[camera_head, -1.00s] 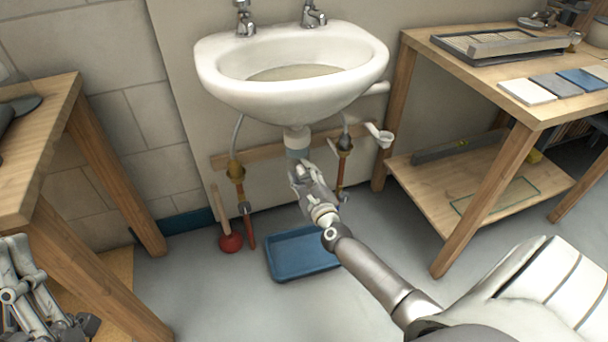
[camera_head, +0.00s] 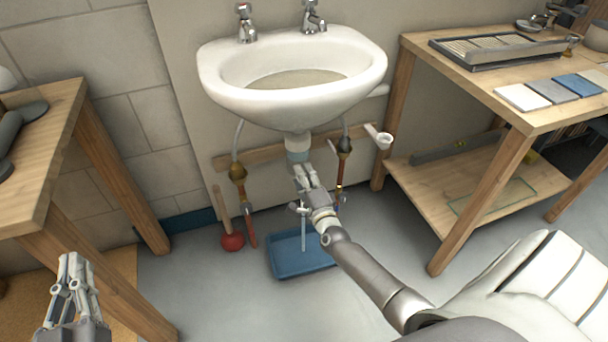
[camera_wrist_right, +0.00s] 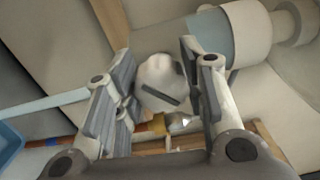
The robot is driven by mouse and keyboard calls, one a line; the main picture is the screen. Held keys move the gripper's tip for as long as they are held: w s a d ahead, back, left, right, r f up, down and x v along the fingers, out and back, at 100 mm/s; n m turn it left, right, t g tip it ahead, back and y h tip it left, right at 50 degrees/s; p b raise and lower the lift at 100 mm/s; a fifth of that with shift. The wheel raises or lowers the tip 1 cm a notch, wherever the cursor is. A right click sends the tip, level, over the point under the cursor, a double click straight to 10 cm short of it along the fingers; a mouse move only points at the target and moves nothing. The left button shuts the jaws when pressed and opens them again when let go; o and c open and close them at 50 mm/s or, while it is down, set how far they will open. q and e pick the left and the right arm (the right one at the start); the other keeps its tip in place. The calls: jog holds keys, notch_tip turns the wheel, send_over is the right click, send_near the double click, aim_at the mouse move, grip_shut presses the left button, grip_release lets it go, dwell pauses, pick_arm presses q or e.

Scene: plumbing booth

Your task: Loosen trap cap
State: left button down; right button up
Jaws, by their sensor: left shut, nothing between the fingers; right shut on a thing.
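Under the white sink (camera_head: 292,100) hangs the pale blue-grey trap (camera_head: 297,152), also large at the upper right in the right wrist view (camera_wrist_right: 232,35). My right gripper (camera_head: 303,172) is just below it, shut on a white rounded cap (camera_wrist_right: 160,82), which shows between its fingers in the right wrist view. The fingers hide the cap in the head view. A thin pale blue stream (camera_head: 303,232) runs down from beside my right gripper into the blue tray (camera_head: 290,264) on the floor. My left gripper (camera_head: 74,262) is shut and empty at the lower left.
A wooden workbench (camera_head: 50,150) stands at the left and a wooden table with a lower shelf (camera_head: 500,130) at the right. A red plunger (camera_head: 232,241) stands beside the tray. Copper supply pipes (camera_head: 341,175) flank the trap. Open floor lies in front.

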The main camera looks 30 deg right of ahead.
jog(key=n+p, duration=0.2)
jog(key=n, duration=0.4)
jog(key=shift+f, duration=0.1)
jog(key=n+p, duration=0.1)
jog(key=n, duration=0.2)
jog(key=n+p, duration=0.1)
jog(key=n, duration=0.3)
jog(key=shift+d+f, duration=0.1)
jog(key=shift+f, duration=0.1)
pick_arm(q)
jog(key=s+a+f+g+y, duration=0.2)
jog(key=s+f+g, duration=0.4)
jog(key=f, duration=0.3)
jog(key=s+a+f+g+y, duration=0.1)
jog(key=s+a+f+g, duration=0.3)
jog(key=s+f+g, duration=0.3)
jog(key=shift+f+n+y+p, duration=0.35)
jog(key=shift+f+n+y, duration=0.05)
jog(key=shift+f, duration=0.45)
pick_arm(e)
jog(key=shift+n, duration=1)
jog(key=o, duration=1)
jog(key=v, duration=1.2)
